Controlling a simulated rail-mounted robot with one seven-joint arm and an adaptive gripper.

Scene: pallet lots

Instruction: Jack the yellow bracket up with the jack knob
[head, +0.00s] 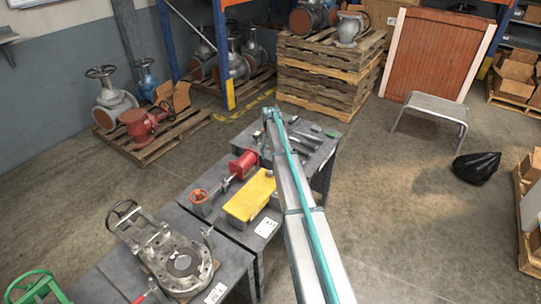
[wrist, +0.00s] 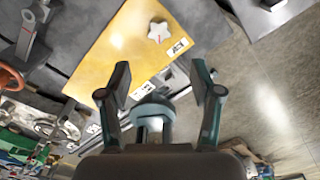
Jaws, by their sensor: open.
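The yellow bracket (head: 250,195) is a flat plate on the grey workbench, just left of my arm in the head view. It fills the upper middle of the wrist view (wrist: 118,48). A pale star-shaped knob (wrist: 158,32), which looks like the jack knob, stands on the plate near a white label. My gripper (wrist: 161,72) is open, its two fingers apart with nothing held between the tips. The knob shows beyond the fingertips, roughly in line with the gap. Whether the plate is raised cannot be told. My fingers cannot be made out in the head view.
A red cylindrical part (head: 243,165) and an orange handwheel (head: 200,195) are left of the bracket. A large valve (head: 180,262) stands on the nearer bench. Small tools lie on the bench's far end. The floor to the right is open around a step stool (head: 430,107).

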